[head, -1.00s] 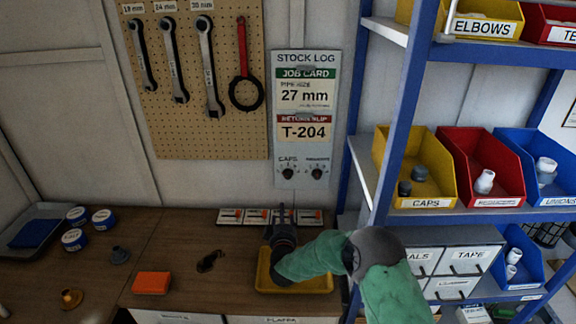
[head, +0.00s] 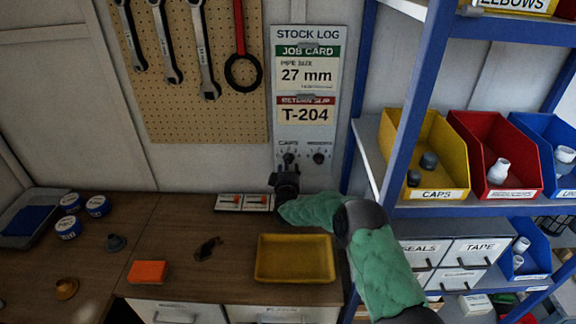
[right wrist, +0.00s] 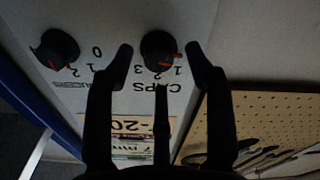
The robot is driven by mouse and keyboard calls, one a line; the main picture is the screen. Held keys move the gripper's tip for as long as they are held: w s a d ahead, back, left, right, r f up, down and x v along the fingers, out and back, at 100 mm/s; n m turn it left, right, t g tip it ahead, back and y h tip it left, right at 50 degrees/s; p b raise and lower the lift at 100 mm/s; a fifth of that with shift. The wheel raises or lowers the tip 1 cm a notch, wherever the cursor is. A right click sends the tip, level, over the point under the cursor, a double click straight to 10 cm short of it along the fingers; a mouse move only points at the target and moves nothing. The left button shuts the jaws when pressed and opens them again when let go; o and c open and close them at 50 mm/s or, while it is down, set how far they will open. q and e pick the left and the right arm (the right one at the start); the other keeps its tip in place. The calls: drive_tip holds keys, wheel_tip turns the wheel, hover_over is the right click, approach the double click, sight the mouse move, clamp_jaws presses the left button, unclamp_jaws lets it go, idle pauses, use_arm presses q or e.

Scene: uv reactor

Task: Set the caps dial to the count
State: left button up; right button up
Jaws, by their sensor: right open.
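The caps dial (head: 289,158) is a black knob low on the stock log panel, under the word CAPS. In the right wrist view, which shows the panel upside down, the caps dial (right wrist: 160,47) has an orange mark pointing right, near the 1; its exact setting is unclear. My right gripper (head: 286,177) is just below the dial. Its open fingers (right wrist: 160,58) appear on either side of the knob, with gaps. The yellow caps bin (head: 437,195) shows two dark caps, one grey (head: 428,160), one darker (head: 413,178). My left gripper is out of view.
The reducers dial (head: 319,158) sits close to the right of the caps dial. A blue-framed shelf (head: 405,110) stands right of the panel. Below are a yellow tray (head: 295,277) and an orange block (head: 147,272) on the bench.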

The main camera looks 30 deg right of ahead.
drive_tip(key=shift+w+d, duration=0.3)
drive_tip(key=shift+w, duration=0.2)
clamp_jaws()
